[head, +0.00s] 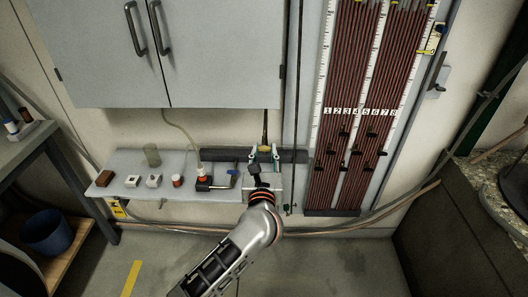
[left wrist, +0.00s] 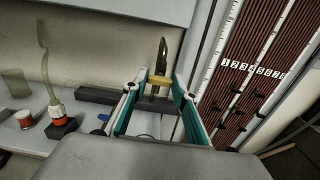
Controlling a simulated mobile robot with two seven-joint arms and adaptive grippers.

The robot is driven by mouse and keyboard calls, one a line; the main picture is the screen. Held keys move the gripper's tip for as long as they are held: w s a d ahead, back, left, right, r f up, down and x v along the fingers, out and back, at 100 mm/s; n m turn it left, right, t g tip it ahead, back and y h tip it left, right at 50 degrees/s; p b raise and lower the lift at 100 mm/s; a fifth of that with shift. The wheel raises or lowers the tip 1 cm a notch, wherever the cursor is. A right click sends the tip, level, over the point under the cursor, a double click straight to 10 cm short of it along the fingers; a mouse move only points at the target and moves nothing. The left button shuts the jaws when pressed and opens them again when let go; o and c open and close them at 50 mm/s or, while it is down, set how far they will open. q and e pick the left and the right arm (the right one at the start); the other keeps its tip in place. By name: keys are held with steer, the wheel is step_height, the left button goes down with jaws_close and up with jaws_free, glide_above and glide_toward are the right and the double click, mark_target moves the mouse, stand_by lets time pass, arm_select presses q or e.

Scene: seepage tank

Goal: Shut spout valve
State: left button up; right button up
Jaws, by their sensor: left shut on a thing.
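The spout valve is a dark brass spout (left wrist: 161,52) with a yellow crosswise handle (left wrist: 160,81), in front of the wall below the grey cabinet. In the head view its yellow handle (head: 265,149) shows between my left gripper's tips. My left gripper (head: 264,154) reaches in from below, its teal-padded fingers on either side of the handle. In the left wrist view the left gripper (left wrist: 160,84) is shut on the yellow handle. The valve's lower part is hidden by the gripper. My right gripper is in neither view.
A grey shelf (head: 140,161) left of the gripper carries small blocks, a glass beaker (head: 152,155), a red-and-white jar (head: 177,180) and a dark fitting with a hose (head: 203,182). A manometer board (head: 346,110) stands close on the right. Floor in front is open.

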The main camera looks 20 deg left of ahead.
arm_select(q)
steer(key=o, duration=1.1)
steer(key=v, duration=1.2)
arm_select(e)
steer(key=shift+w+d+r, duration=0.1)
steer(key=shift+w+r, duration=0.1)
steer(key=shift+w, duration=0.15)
